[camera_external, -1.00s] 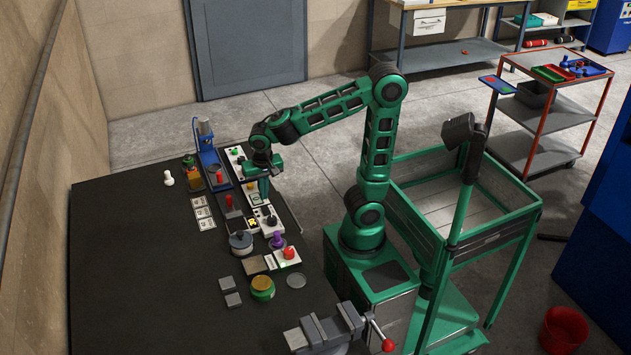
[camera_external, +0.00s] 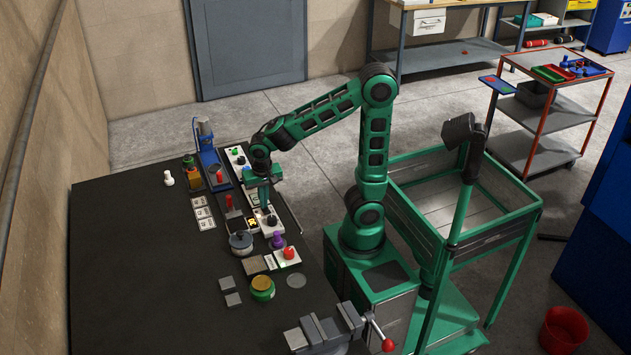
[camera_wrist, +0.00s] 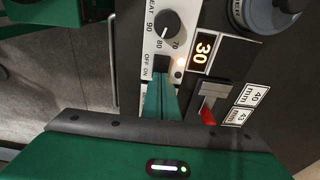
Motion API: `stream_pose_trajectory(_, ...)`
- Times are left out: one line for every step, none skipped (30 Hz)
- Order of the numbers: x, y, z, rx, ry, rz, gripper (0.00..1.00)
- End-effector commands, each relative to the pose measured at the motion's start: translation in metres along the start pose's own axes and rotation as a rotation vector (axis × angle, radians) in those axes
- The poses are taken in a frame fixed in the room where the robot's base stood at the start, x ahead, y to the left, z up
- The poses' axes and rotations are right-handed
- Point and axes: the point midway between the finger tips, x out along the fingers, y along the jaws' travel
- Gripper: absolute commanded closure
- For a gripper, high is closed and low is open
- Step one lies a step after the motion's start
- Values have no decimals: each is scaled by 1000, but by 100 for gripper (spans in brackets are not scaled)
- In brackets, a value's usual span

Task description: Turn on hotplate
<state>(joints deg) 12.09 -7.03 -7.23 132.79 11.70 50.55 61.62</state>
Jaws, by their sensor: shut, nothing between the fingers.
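The white control panel (camera_wrist: 152,42) is in the wrist view, with a black HEAT knob (camera_wrist: 168,24) and a dark OFF/ON rocker switch (camera_wrist: 162,64). A small light (camera_wrist: 181,62) beside the switch looks lit. My gripper (camera_wrist: 160,90) is shut and empty, its green fingertips at the switch's lower edge; I cannot tell whether they touch it. In the external view, my gripper (camera_external: 264,206) points down over the white panel (camera_external: 271,228). The switch is too small to make out there.
A red-tipped lever (camera_wrist: 208,115) and size labels (camera_wrist: 251,95) stand close right of my fingers. A round grey pot-like part (camera_external: 240,241) and a red button box (camera_external: 288,257) stand nearby. The table's left part (camera_external: 120,270) is clear.

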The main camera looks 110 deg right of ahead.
Motion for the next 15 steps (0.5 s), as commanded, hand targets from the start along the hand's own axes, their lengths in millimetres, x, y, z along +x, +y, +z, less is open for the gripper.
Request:
stream_pose_trajectory(1,0,1,-3,-2,3,100)
stream_pose_trajectory(1,1,1,-3,-2,3,100)
stream_pose_trajectory(1,1,2,-3,-2,3,100)
stream_pose_trajectory(1,1,2,-4,-2,3,100)
stream_pose_trajectory(1,1,2,-4,-2,3,100)
stream_pose_trajectory(1,1,3,-5,-2,3,100)
stream_pose_trajectory(1,1,3,-5,-2,3,100)
stream_pose_trajectory(0,1,4,-5,-3,3,100)
stream_pose_trajectory(0,1,5,-6,-3,3,100)
stream_pose_trajectory(0,1,6,-7,-3,3,100)
stream_pose_trajectory(-1,1,8,-7,-3,4,100)
stream_pose_trajectory(-1,1,9,-7,-3,4,100)
stream_pose_trajectory(-2,1,10,-7,-3,3,100)
stream_pose_trajectory(-2,1,11,-6,-3,3,100)
stream_pose_trajectory(-3,0,13,-6,-3,3,100)
